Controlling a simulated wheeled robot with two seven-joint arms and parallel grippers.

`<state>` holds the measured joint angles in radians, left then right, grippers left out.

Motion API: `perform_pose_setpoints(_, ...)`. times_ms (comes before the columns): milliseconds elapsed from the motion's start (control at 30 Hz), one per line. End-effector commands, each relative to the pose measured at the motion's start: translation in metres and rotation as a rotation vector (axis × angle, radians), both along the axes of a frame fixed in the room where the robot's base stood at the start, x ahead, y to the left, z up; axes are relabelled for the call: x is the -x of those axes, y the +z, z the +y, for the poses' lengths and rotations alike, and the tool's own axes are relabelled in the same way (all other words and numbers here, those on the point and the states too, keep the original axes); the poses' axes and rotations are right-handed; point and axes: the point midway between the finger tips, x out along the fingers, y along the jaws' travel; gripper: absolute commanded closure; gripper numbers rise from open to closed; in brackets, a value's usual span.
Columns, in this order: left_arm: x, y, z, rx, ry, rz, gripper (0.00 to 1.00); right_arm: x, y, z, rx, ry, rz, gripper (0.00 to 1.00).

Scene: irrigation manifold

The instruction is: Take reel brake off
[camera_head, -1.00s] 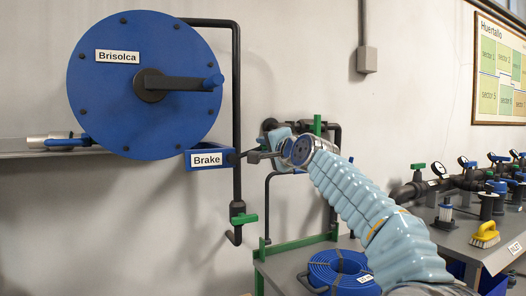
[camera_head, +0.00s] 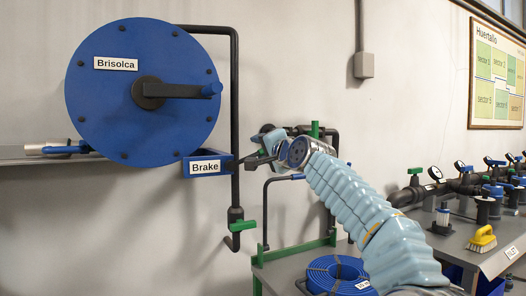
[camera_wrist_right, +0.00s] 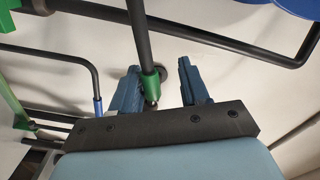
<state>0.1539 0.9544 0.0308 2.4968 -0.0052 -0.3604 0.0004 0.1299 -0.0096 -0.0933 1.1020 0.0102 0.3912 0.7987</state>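The blue reel (camera_head: 190,125) labelled Brisolca hangs on the wall at the left, with a black crank. Below it is the blue brake box (camera_head: 186,168) with a white Brake label. My right gripper (camera_head: 263,150) is just right of the box, in front of the wall. In the right wrist view, the brake lever (camera_wrist_right: 142,40), a dark rod with a green sleeve near its end, reaches between the two blue fingers of the right gripper (camera_wrist_right: 158,88). The fingers are apart, with a gap beside the lever; contact with the nearer finger is unclear. My left gripper is not in view.
A vertical black pipe (camera_head: 236,100) with a green valve handle (camera_head: 243,225) runs close beside the brake box. A bench with a blue hose coil (camera_head: 338,272) stands below the right arm. A manifold bench (camera_head: 465,235) is at the right.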

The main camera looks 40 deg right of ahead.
Motion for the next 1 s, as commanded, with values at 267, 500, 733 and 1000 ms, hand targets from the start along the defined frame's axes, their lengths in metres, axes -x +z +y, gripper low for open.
perform_pose_setpoints(267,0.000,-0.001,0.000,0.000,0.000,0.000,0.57,0.001,-0.001,0.000,-0.001,-0.001,0.002,0.58)
perform_pose_setpoints(500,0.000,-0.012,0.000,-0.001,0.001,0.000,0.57,0.033,-0.004,0.007,-0.001,-0.001,-0.001,0.58)
perform_pose_setpoints(733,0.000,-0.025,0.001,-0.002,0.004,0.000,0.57,0.089,-0.004,0.021,-0.001,-0.001,0.000,0.58)
perform_pose_setpoints(1000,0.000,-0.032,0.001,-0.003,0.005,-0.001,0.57,0.128,-0.003,0.031,-0.001,0.000,0.002,0.58)
